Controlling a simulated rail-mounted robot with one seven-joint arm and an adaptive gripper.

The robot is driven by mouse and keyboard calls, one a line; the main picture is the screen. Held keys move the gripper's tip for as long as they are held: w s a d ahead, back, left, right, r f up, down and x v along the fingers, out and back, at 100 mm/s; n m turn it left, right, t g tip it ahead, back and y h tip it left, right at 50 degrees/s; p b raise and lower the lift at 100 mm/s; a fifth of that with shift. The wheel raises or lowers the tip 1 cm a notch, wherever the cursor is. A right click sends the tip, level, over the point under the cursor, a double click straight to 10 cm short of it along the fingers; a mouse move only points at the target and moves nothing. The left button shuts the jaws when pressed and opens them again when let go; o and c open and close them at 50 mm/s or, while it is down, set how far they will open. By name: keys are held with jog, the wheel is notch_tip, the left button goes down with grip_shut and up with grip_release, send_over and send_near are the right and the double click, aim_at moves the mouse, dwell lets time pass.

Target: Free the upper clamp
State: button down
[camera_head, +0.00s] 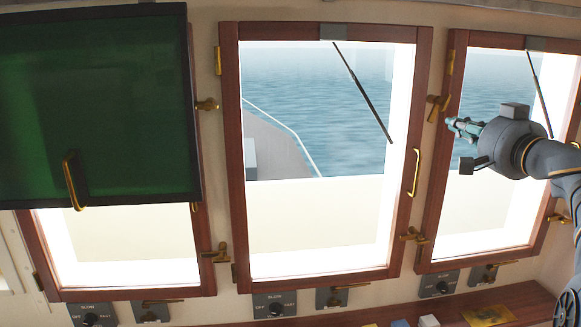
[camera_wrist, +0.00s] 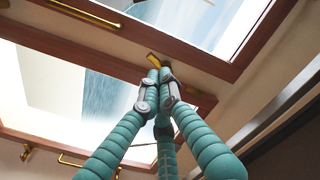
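The upper clamp (camera_head: 436,108) is a small brass fitting on the wall strip between the middle and right windows, near the top. In the wrist view, a brass piece that looks like this clamp (camera_wrist: 157,60) shows just beyond my fingertips. My gripper (camera_head: 451,124) has teal fingers and is just right of and below the clamp in the head view. In the wrist view the fingers of my gripper (camera_wrist: 160,74) come together at their tips. They look shut, and part of the clamp is hidden behind them. I cannot tell whether they touch it.
A lower clamp (camera_head: 412,236) and a brass handle (camera_head: 415,172) are on the middle window's right side. A dark green-screened panel (camera_head: 95,105) covers the left window's upper part. A brown console ledge (camera_head: 520,298) with small items runs along the bottom right.

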jog(key=w+m+p, duration=0.1)
jog(key=w, duration=0.5)
jog(key=shift+w+a+p, duration=0.35)
jog(key=shift+w+p, duration=0.05)
jog(key=shift+r, duration=0.1)
jog(key=shift+d+r, duration=0.4)
jog(key=shift+r, duration=0.1)
dwell(0.8)
jog(key=shift+f, duration=0.2)
jog(key=b, duration=0.4)
send_near(433, 110)
jog(key=shift+s+a+f, duration=0.2)
jog(key=shift+s+a, duration=0.05)
jog(key=shift+s, duration=0.3)
